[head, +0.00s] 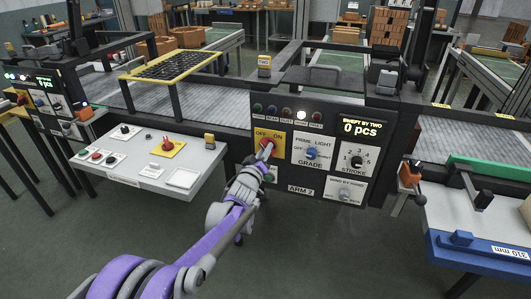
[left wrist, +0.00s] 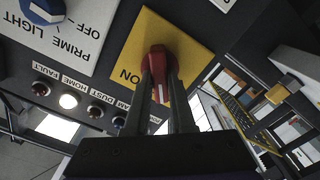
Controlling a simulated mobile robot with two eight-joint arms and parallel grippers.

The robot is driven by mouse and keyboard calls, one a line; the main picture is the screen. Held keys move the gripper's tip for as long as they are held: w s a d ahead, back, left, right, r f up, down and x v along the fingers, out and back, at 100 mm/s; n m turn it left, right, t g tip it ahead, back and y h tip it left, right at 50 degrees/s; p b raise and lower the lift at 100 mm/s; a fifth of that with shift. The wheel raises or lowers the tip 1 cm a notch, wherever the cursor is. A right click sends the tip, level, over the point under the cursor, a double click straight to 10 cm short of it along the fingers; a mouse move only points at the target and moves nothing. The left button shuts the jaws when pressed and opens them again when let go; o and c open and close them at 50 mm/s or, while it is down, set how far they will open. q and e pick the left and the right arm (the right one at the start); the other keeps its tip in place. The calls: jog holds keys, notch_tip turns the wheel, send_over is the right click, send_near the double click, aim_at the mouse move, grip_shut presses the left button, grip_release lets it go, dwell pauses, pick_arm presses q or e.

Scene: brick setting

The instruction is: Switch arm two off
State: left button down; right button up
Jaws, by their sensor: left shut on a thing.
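The arm two control panel (head: 290,185) is a dark box labelled ARM 2, in the middle of the head view. At its left is a yellow OFF/ON plate (head: 276,137) with a red rotary knob (left wrist: 169,58). My left gripper (head: 265,153) is at this knob. In the left wrist view its two fingers (left wrist: 161,85) are shut on the knob, one on each side. A white mark on the knob shows between the fingers; I cannot tell which label it points to. ON is readable in the left wrist view, while OFF is hidden there. My right gripper is not in view.
Beside the plate are a blue PRIME/LIGHT grade knob (head: 311,153) and a black stroke knob (head: 357,162). One white lamp (head: 301,115) is lit; the display (head: 360,128) reads 0 pcs. A white side table (head: 150,180) with other switches stands left, a blue-edged table (head: 480,247) right.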

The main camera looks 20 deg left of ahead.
pick_arm(q)
jog(key=shift+n, duration=0.7)
jog(key=c, duration=0.8)
grip_release()
jog(key=shift+o, duration=0.2)
jog(key=s, duration=1.1)
jog(key=shift+a, duration=0.2)
